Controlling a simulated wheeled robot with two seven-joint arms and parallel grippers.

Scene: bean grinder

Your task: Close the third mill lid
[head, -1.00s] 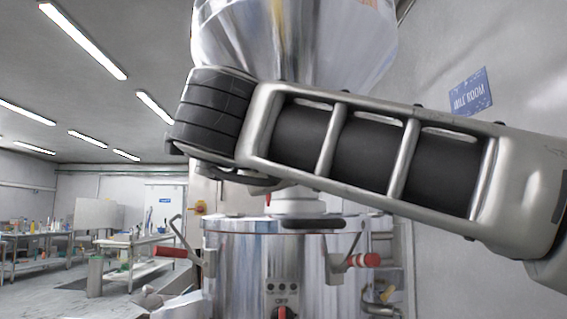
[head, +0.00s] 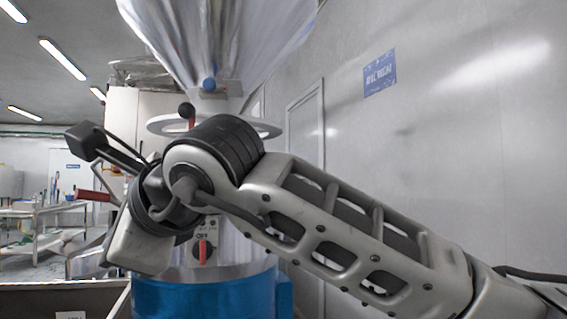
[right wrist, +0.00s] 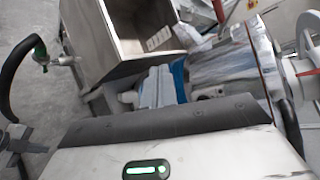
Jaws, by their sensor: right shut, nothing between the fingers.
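The mill in front of me has a silver hopper (head: 215,40) on top and a drum with a blue lower band (head: 205,297). A pale ring-shaped plate (head: 268,130) sits below the hopper, next to a red lever with a black knob (head: 186,110). I cannot tell whether a lid is open. The drum top also shows at the right of the right wrist view (right wrist: 232,65). My right arm crosses in front of the mill. My right gripper (head: 135,247) is left of the drum, empty, with its fingertips not clearly visible. My left gripper is out of view.
A red OFF knob (head: 203,251) is on the drum front. A red handle (head: 94,196) sticks out to the left. An open metal bin (right wrist: 108,60) stands beside the mill. Work tables (head: 35,215) are far left.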

